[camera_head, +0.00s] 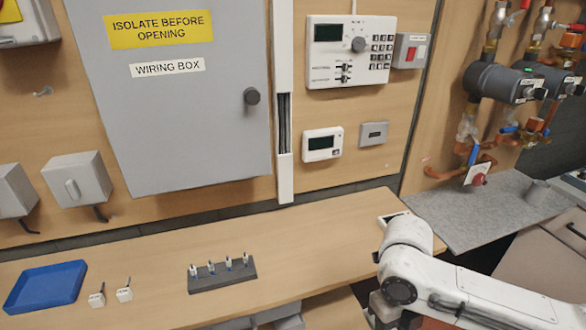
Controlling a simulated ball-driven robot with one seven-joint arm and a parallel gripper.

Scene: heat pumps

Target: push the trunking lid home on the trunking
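The trunking (284,175) is a narrow white vertical channel on the wall, just right of the grey wiring box. A middle stretch stands open and shows dark wires (284,122) inside. A white cover strip (282,45) runs above the gap, and white covering shows below it. I cannot tell from here which piece is the loose lid or how it is seated. My white arm reaches in from the lower right, over the bench and well away from the trunking. My gripper's fingers do not show.
The wiring box (180,120) has a knob (251,96) close to the trunking. A controller panel (335,75) and thermostat (322,145) are to the right. The bench (330,230) holds a dark terminal block (222,277) and blue tray (45,287); its middle is clear.

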